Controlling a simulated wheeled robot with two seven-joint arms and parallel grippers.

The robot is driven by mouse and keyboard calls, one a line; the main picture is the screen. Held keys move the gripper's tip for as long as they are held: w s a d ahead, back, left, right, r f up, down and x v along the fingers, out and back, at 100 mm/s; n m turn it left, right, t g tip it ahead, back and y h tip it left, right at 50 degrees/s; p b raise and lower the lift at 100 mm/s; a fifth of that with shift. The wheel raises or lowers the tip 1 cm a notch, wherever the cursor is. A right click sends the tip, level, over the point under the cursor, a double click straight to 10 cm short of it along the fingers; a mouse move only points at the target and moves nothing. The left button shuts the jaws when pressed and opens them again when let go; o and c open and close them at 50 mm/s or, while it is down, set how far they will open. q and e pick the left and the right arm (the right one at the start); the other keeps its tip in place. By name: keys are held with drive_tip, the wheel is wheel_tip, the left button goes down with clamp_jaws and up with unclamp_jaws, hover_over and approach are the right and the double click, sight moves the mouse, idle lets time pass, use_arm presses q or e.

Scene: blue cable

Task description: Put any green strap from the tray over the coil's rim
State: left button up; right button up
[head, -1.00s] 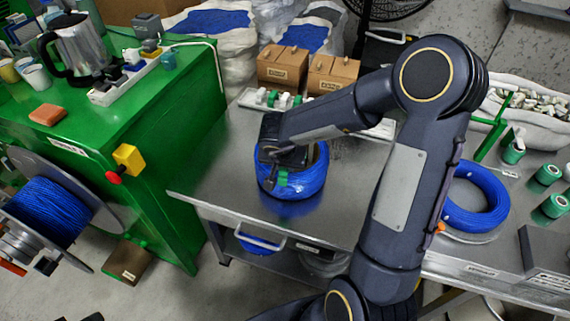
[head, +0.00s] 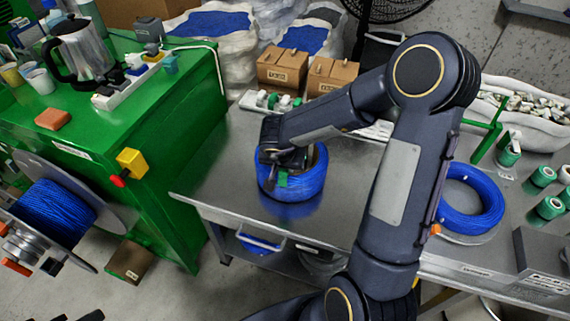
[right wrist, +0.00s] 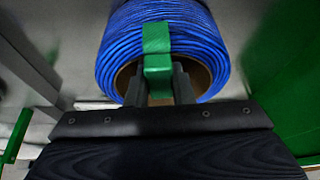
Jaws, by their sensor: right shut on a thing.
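The blue cable coil (head: 305,185) stands on the steel table, with its open middle facing up. My right gripper (head: 283,172) is at the coil's near side. It is shut on a green strap (head: 282,180). In the right wrist view, the strap (right wrist: 157,39) lies against the blue windings of the coil (right wrist: 115,60). Its lower part sits between the fingertips of the right gripper (right wrist: 158,80), in front of the brown core opening. I cannot tell whether the strap straddles the rim. The white tray (head: 247,101) with green and white pieces is behind the coil. My left gripper is not seen.
Another blue coil (head: 485,215) lies at the right, with green rolls (head: 550,207) beyond it. Cardboard boxes (head: 282,70) stand behind the tray. A green cabinet (head: 165,130) is at the left. The tabletop left of the coil is clear.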

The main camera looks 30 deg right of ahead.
drive_tip(key=shift+f, duration=0.35)
drive_tip(key=shift+f, duration=0.5)
drive_tip(key=shift+f, duration=0.35)
idle(0.4)
drive_tip(key=shift+r, duration=0.1)
drive_tip(key=shift+r+p, duration=0.5)
drive_tip(key=shift+p, duration=0.45)
drive_tip(key=shift+r+p, duration=0.15)
drive_tip(key=shift+p, duration=0.15)
drive_tip(key=shift+r+p, duration=0.4)
drive_tip(key=shift+p, duration=0.4)
drive_tip(key=shift+f, duration=0.25)
idle(0.4)
